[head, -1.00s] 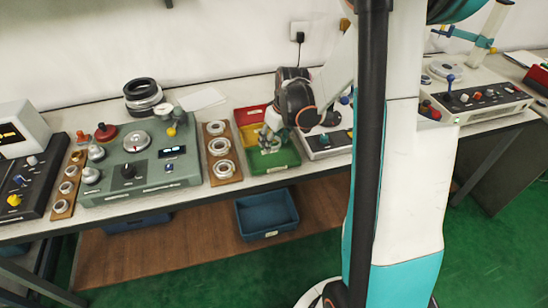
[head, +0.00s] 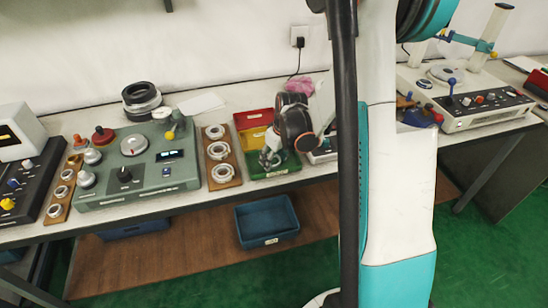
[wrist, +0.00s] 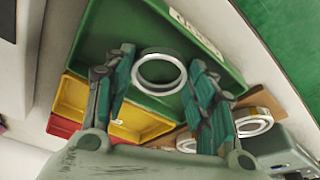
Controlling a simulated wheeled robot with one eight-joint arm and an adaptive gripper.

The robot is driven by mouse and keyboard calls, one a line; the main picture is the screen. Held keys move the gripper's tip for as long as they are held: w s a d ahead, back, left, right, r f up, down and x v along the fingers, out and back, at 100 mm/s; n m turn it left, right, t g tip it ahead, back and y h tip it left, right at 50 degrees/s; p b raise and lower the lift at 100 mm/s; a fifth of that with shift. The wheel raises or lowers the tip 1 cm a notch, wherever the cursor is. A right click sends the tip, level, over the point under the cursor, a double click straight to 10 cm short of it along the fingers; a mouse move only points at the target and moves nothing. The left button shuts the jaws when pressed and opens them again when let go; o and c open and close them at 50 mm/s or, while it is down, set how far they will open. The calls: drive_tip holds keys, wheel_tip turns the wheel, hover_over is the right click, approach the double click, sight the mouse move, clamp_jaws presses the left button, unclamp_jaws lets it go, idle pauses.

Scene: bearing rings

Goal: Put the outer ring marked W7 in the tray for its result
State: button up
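My gripper (wrist: 160,75) is shut on a pale metal ring (wrist: 136,77), with one teal finger against each side of it. No W7 mark can be read on the ring. In the wrist view the ring shows over the floor of the green tray (wrist: 108,28); whether it touches that floor I cannot tell. The yellow tray (wrist: 142,125) and the red tray (wrist: 62,127) are beside the green one. In the head view my gripper (head: 268,158) is low at the green tray (head: 284,182), and the ring is hard to make out there.
A wooden board (head: 232,183) with 3 rings stands left of the trays, next to a green-grey test device (head: 145,184). Another ring board (head: 57,217) is farther left. A stack of dark and pale rings (head: 141,97) stands behind. A blue bin (head: 266,220) sits on the shelf below.

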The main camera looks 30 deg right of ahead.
drive_tip(key=o, duration=0.4)
drive_tip(key=p+v, duration=0.5)
drive_tip(key=v, duration=0.7)
drive_tip(key=shift+r, duration=0.2)
drive_tip(key=shift+w, duration=0.1)
